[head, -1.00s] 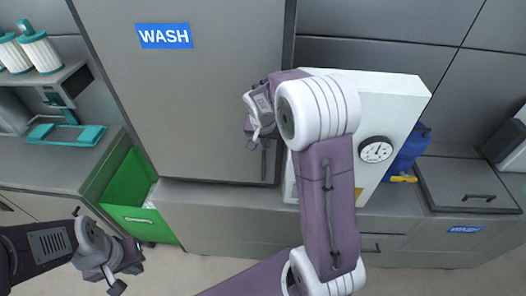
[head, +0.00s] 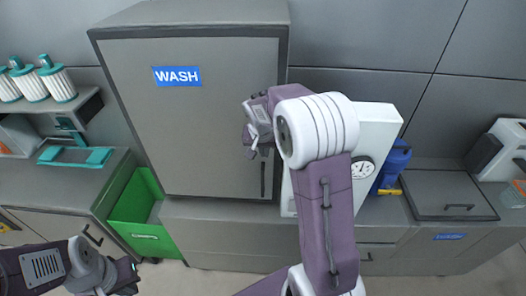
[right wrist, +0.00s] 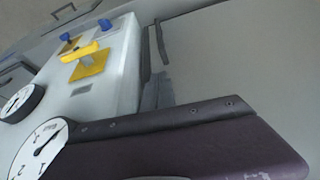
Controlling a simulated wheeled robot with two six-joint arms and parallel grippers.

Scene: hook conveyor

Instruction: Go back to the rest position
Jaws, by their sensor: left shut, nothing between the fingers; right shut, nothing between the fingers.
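My right arm reaches up through the middle of the head view, and its gripper (head: 252,145) is shut and empty in front of the grey cabinet door marked WASH, close to the dark vertical handle (head: 263,178). I cannot tell whether it touches the door. My left gripper (head: 128,277) is shut and empty at the lower left, in front of the counter and below the green bin (head: 143,238). The right wrist view does not clearly show the right fingertips.
The WASH cabinet (head: 215,110) stands at centre. Right of it is a white box (head: 378,140) with a gauge (head: 362,167), then a blue container (head: 393,165) and a lidded counter unit (head: 450,190). White-and-teal cylinders (head: 57,80) stand on a shelf at left.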

